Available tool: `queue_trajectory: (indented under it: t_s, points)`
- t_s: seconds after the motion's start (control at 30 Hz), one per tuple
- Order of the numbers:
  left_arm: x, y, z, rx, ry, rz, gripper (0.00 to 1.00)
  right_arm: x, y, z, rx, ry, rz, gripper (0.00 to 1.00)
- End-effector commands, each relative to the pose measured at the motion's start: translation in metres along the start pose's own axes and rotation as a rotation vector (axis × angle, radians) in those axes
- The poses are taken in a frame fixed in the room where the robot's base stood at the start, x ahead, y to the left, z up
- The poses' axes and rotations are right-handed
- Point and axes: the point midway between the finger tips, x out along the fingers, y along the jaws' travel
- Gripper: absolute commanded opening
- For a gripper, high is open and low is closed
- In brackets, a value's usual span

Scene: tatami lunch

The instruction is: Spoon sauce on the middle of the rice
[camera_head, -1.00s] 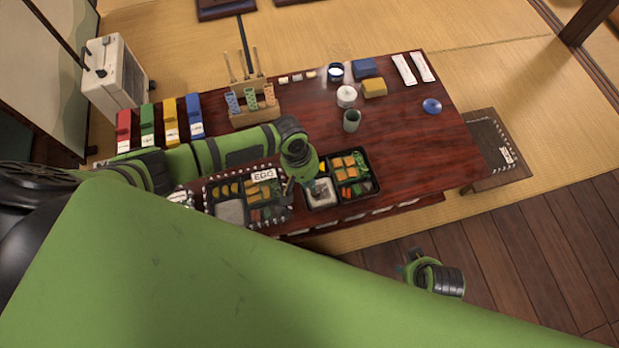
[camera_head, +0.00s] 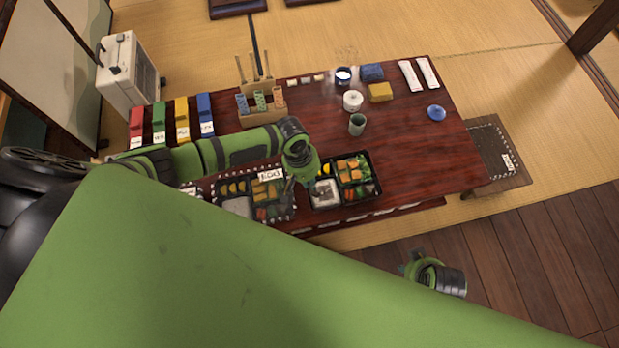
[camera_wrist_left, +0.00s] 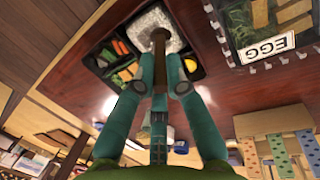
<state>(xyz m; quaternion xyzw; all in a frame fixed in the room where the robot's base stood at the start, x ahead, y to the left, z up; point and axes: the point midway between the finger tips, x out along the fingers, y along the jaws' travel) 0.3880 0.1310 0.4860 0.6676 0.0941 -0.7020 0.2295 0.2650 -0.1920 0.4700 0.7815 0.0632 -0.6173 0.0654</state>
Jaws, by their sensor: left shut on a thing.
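The open bento box (camera_head: 374,208) near the table's front edge holds white rice (camera_head: 325,198) in its left compartment. A dark patch shows on the rice; I cannot tell whether it is sauce or the spoon. My left gripper (camera_head: 291,183) is beside the box's left edge. In the left wrist view its teal fingers (camera_wrist_left: 160,82) are shut on a brown spoon (camera_wrist_left: 159,42), which overlaps the rice (camera_wrist_left: 150,20). The spoon's bowl is not clear. My right gripper (camera_head: 406,268) is low at the right, off the table; its jaws are unclear. I cannot identify the sauce container.
A second bento (camera_head: 236,207) with an EGG label stands close on the left. A wooden holder (camera_head: 262,112) stands farther back. The table's right half is mostly clear.

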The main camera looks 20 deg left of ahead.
Motion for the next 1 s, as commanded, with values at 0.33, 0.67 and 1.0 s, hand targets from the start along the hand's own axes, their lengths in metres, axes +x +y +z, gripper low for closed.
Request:
queue_trajectory:
  t_s: [0.33, 0.67, 1.0]
  points:
    - [-0.028, 0.005, 0.002, 0.001, 0.001, 0.0, 0.0, -0.032, 0.001, -0.007, 0.0, 0.0, 0.0, 0.4]
    - [-0.048, 0.009, 0.004, 0.0, 0.0, 0.0, 0.0, -0.056, 0.001, -0.013, 0.0, 0.0, 0.0, 0.4]
    - [-0.047, 0.008, 0.004, 0.001, 0.0, 0.0, 0.0, -0.055, 0.001, -0.013, 0.0, 0.0, 0.0, 0.4]
